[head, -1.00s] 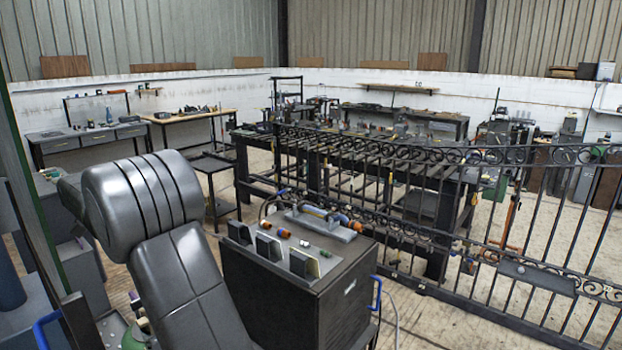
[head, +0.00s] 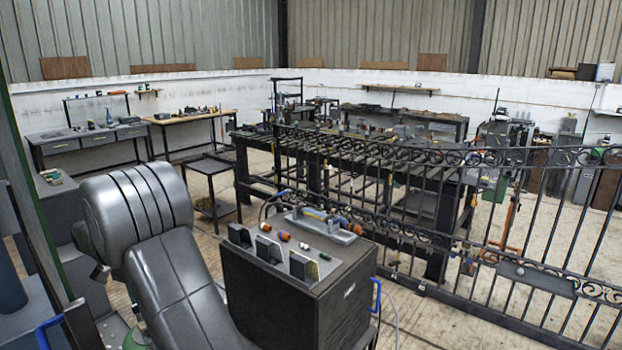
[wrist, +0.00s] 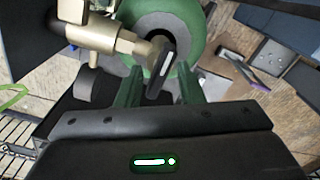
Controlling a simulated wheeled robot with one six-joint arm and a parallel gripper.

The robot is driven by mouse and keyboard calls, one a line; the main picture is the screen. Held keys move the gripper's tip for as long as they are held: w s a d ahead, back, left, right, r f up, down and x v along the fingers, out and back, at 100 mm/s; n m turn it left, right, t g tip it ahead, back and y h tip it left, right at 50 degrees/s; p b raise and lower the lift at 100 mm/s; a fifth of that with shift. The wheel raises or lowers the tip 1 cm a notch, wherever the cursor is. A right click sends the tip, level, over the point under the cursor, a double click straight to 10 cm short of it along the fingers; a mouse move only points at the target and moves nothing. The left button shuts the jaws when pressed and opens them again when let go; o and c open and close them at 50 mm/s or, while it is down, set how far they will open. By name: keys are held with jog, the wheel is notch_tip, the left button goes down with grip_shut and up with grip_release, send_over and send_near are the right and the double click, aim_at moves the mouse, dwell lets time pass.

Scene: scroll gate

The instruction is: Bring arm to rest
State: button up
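My gripper (wrist: 160,82) shows in the wrist view with its two dark green fingers apart. It is open, and no held object is visible between the fingers. A brass valve (wrist: 105,36) with a dark lever (wrist: 161,68) sits on a green cylinder (wrist: 182,22) just beyond the fingertips. The lever overlaps the gap between the fingers in the picture; I cannot tell whether it touches them. My grey arm is folded at the left of the head view, and my gripper is hidden there.
A dark cabinet (head: 300,300) with small fittings on top stands right beside my arm. A wrought-iron gate (head: 540,225) spans the right, by a dark workbench. Pliers (wrist: 240,77) lie on a surface in the wrist view. Open floor (head: 430,325) shows at the front right.

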jog(key=n, duration=0.5)
dwell(0.3)
dwell(0.4)
